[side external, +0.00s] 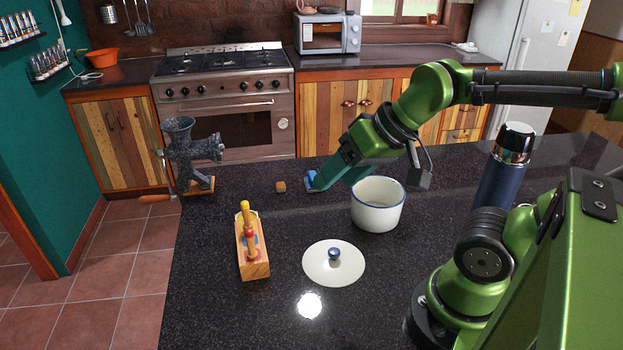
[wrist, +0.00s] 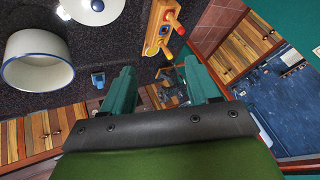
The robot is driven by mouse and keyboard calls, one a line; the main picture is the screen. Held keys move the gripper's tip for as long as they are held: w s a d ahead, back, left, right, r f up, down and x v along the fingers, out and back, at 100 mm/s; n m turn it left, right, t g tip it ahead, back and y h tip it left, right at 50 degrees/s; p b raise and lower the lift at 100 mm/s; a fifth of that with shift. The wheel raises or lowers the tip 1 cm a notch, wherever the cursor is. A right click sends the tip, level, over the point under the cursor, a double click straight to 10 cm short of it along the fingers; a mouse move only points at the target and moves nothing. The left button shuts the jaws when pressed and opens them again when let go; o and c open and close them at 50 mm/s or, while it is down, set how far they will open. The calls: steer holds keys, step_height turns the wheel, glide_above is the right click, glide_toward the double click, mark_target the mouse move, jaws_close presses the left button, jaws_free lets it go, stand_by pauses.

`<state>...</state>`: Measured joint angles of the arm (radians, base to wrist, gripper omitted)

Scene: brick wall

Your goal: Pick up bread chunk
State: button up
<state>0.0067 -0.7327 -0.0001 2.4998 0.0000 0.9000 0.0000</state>
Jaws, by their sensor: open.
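The bread chunk appears to be the small brown cube (side external: 281,187) on the dark counter, left of my gripper in the side view. I cannot make it out in the wrist view, where a finger may hide it. My gripper (side external: 325,178) has teal fingers and reaches down to the left, apart from the cube. In the wrist view my gripper (wrist: 160,70) has its two fingers spread, with nothing held between them. A small blue object (side external: 312,177) shows beside the fingertips; it also sits on the counter in the wrist view (wrist: 97,80).
A white pot (side external: 378,212) stands right of the gripper, with its lid (side external: 320,267) in front. A wooden peg toy (side external: 253,262) and a metal grinder (side external: 183,150) are at the left. A dark blue flask (side external: 497,185) stands at right. Counter around the cube is clear.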

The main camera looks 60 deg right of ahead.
steer(key=w+d+f+n+g+h, duration=0.15)
steer(key=w+d+g, duration=0.4)
steer(key=w, duration=0.95)
steer(key=n+h, duration=0.1)
steer(key=n, duration=1)
glide_above(278, 184)
steer(key=shift+g, duration=0.45)
steer(key=f, duration=1.7)
steer(key=shift+s+a, duration=0.2)
steer(key=shift+a, duration=0.2)
steer(key=f, duration=0.5)
steer(key=shift+d+f, duration=0.15)
steer(key=shift+d, duration=0.2)
steer(key=c, duration=1.1)
